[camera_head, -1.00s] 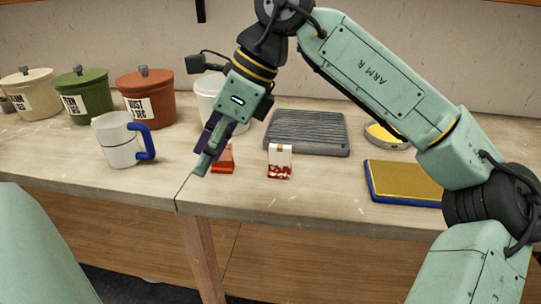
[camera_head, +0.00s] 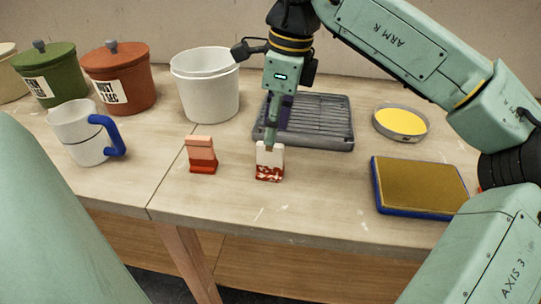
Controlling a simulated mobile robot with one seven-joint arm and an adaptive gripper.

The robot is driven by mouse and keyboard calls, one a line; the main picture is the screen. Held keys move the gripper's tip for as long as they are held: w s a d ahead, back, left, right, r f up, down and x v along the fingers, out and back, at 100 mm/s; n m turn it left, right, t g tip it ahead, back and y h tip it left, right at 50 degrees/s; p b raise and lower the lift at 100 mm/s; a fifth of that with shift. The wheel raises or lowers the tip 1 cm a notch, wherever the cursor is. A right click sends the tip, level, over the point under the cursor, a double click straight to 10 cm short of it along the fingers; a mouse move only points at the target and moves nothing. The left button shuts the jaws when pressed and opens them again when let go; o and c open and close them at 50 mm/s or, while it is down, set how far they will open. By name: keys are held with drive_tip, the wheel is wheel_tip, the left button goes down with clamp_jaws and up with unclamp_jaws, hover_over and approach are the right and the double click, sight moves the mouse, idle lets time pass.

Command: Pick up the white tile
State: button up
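The white tile (camera_head: 270,162) stands upright on the workbench, white above with a mottled red and white lower part. My gripper (camera_head: 269,146) points down over it, with its fingertips at the tile's top edge. The fingers are seen edge-on, so I cannot tell whether they are apart or closed, or whether they touch the tile. The fingertips hide a little of the tile's top middle.
A salmon and red tile (camera_head: 201,155) stands to the left. A grey ribbed tray (camera_head: 325,120) lies behind, and a white bucket (camera_head: 208,95) stands back left. A blue-edged yellow pad (camera_head: 418,185) and a round yellow tin (camera_head: 400,122) are right. A white mug (camera_head: 82,135) is left.

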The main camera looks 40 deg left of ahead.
sight(270, 149)
drive_tip(key=shift+s+a+f+p, duration=0.15)
drive_tip(key=shift+f+p, duration=0.25)
drive_tip(key=shift+f, duration=1.05)
drive_tip(key=shift+s+a+f+p, duration=0.1)
drive_tip(key=shift+s+f+p, duration=0.25)
drive_tip(key=shift+f, duration=1.05)
drive_tip(key=shift+w, duration=0.1)
clamp_jaws()
